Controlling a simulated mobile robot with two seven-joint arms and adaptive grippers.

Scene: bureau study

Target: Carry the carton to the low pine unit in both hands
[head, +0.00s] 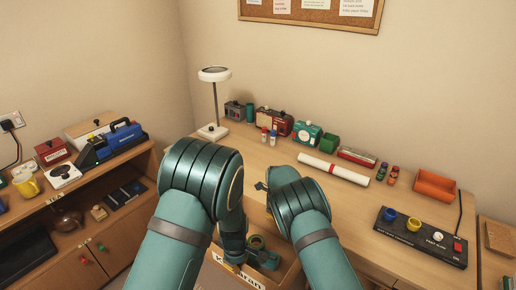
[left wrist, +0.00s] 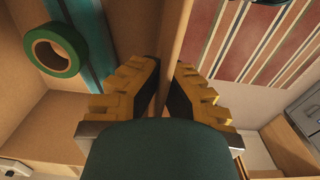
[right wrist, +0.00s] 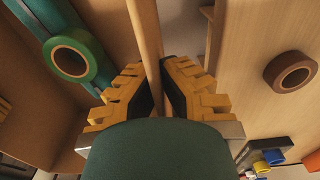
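The carton (head: 288,279) is low in the centre of the head view, partly hidden behind my arms. Its label is partly covered. A green tape roll (left wrist: 52,70) lies inside it and also shows in the right wrist view (right wrist: 73,78). My left gripper (head: 233,262) has its fingers on either side of a carton wall (left wrist: 172,40), pressed on it. My right gripper (right wrist: 157,72) likewise has a carton wall (right wrist: 148,25) between its fingers; my wrist mostly hides it in the head view. The low pine unit (head: 112,240) stands at the left.
The unit's top holds a blue-and-black device (head: 118,138), a yellow mug (head: 27,186) and other items. The desk (head: 345,205) at the right carries a lamp (head: 213,130), a paper roll (head: 333,169) and a switch panel (head: 420,237). A brown tape roll (right wrist: 275,76) lies right of the carton.

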